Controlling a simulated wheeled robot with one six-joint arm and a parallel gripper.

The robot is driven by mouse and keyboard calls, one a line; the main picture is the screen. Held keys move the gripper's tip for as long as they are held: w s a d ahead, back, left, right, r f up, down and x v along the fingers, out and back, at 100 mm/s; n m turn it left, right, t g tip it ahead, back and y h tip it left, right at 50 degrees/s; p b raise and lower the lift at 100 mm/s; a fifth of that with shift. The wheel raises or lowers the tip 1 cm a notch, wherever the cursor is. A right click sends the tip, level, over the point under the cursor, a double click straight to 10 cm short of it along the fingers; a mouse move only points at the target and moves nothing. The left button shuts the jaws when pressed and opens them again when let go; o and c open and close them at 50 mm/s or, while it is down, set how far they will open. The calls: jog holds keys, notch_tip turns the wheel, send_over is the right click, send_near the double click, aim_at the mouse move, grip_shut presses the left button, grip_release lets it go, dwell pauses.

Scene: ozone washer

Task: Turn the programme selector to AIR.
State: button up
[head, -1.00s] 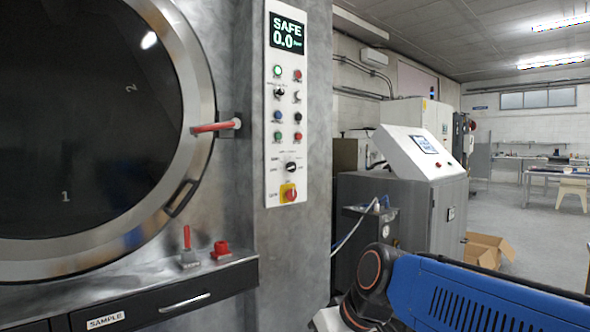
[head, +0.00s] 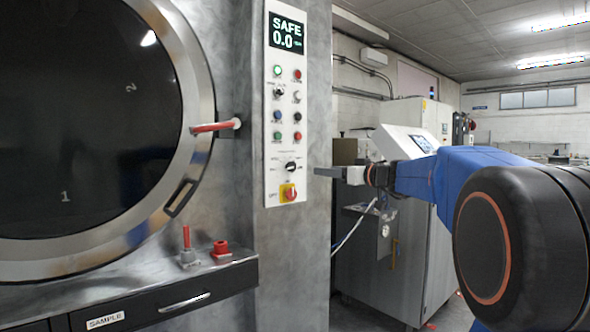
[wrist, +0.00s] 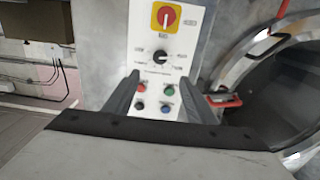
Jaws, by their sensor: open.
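The programme selector (head: 291,166) is a small black rotary knob low on the white control panel, just above the red and yellow switch. Labels surround it, too small to read, so I cannot tell which one its pointer marks. My gripper (head: 318,172) is just right of the panel at about the knob's height, apart from it. In the wrist view, which looks upside down, the selector (wrist: 160,57) lies ahead between the fingers. My gripper (wrist: 161,77) is open and empty there, its two dark fingers spread.
The red switch (head: 289,193) on its yellow plate is close below the selector. Rows of push buttons (head: 277,115) sit above, under a display (head: 287,31) reading SAFE 0.0. A red door handle (head: 212,127) juts out left of the panel. A grey cabinet stands behind my arm.

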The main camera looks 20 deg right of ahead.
aim_at(292, 167)
jog(key=x, duration=1.7)
jog(key=shift+w, duration=0.1)
jog(key=c, duration=1)
